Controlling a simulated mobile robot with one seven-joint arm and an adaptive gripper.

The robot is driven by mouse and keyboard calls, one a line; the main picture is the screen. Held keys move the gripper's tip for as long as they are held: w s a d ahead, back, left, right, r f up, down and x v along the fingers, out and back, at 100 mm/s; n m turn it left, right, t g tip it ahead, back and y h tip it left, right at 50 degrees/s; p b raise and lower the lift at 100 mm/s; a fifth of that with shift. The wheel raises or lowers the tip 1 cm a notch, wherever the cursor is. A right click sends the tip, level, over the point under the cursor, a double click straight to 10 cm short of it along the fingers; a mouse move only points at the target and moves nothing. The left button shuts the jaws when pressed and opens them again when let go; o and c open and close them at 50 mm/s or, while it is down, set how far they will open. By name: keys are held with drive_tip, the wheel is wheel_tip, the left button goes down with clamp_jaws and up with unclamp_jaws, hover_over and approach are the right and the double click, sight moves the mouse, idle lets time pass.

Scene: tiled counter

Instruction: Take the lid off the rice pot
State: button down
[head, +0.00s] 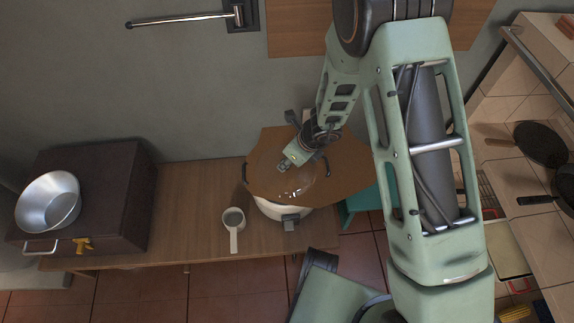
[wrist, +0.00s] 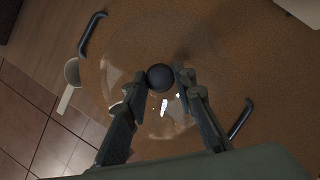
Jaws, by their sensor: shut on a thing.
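The white rice pot (head: 270,208) stands on the wooden counter, with a grey latch at its front. Its round see-through lid (head: 292,190) shows glossy highlights above the pot; in the wrist view the lid (wrist: 125,100) has a dark round knob (wrist: 161,77) at its middle. My gripper (head: 284,167) reaches down over the lid. In the wrist view, the fingers of my gripper (wrist: 164,83) are shut on the knob from both sides. I cannot tell whether the lid touches the pot's rim.
A brown, angular board-like surface (head: 350,165) shows around the lid, with two dark handles by it. A white measuring cup (head: 234,219) lies on the counter (head: 185,195) left of the pot. A dark box (head: 120,195) carries a metal bowl (head: 48,200). Pans sit at right.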

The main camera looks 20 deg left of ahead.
sight(282, 160)
drive_tip(key=shift+r, duration=0.15)
drive_tip(key=shift+r, duration=0.25)
wheel_tip(282, 160, up, 3)
drive_tip(key=shift+s+r+p, duration=0.1)
drive_tip(key=shift+p, duration=0.95)
drive_tip(key=s+d+r, duration=0.6)
drive_tip(key=s+r, duration=0.3)
drive_tip(key=s, duration=0.3)
drive_tip(key=shift+d+b, duration=0.35)
drive_tip(key=shift+b, duration=0.1)
drive_tip(key=shift+s, duration=0.1)
